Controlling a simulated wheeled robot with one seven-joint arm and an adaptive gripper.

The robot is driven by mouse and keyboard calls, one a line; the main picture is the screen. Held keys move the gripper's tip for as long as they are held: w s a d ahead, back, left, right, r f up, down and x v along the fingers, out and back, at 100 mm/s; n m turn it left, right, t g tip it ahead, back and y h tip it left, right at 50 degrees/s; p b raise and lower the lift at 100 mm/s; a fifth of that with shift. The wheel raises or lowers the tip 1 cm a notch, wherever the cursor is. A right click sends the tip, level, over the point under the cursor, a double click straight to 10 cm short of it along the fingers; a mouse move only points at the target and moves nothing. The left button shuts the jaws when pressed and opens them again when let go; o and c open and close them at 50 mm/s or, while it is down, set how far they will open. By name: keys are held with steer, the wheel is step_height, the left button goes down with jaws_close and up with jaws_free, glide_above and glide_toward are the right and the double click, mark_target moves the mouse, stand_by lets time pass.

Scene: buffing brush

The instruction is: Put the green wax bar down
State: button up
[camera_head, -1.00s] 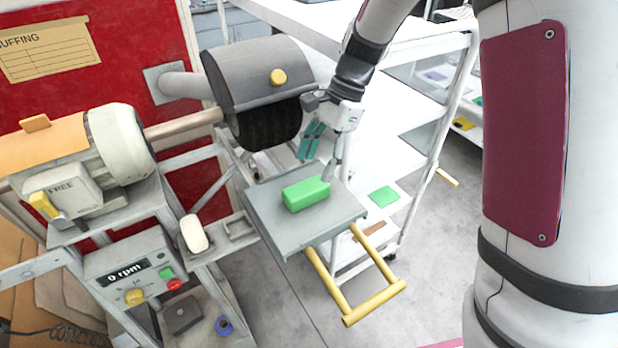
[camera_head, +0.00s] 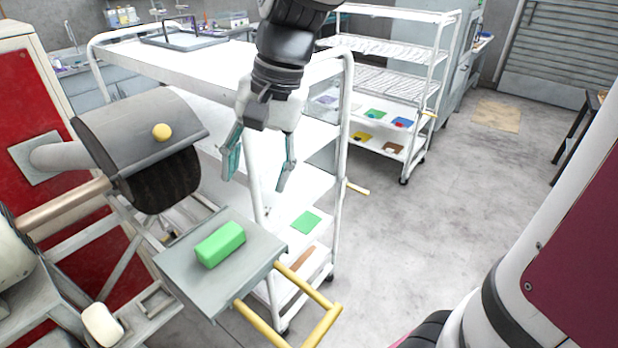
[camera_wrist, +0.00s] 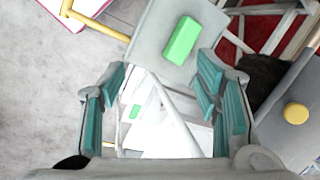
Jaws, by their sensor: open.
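The green wax bar (camera_head: 220,244) lies flat on the grey plate (camera_head: 190,284) beside the buffing brush. My gripper (camera_head: 257,178) is open and empty, raised above and behind the plate, apart from the bar. In the wrist view the bar (camera_wrist: 182,40) shows on the grey plate (camera_wrist: 150,38), beyond the teal-padded fingers of my open gripper (camera_wrist: 160,92). Nothing is between the fingers.
The dark buffing brush (camera_head: 160,182) under its grey hood (camera_head: 140,130) stands left of the plate. A yellow handle frame (camera_head: 322,322) juts out in front. A white shelf cart (camera_head: 150,62) stands behind, with a green patch (camera_head: 306,221) on a lower shelf. A white block (camera_head: 102,324) sits lower left.

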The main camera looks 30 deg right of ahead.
steer(key=s+d+r+n+t+h, duration=0.1)
steer(key=s+d+n+t, duration=0.1)
steer(key=s, duration=0.4)
steer(key=s+d+r+n+t+h, duration=0.1)
steer(key=s+d+n+t+h, duration=0.1)
steer(key=s+n, duration=0.3)
steer(key=shift+s+d+r+n+t, duration=0.25)
steer(key=shift+s+r+n+t, duration=0.1)
steer(key=shift+s, duration=0.3)
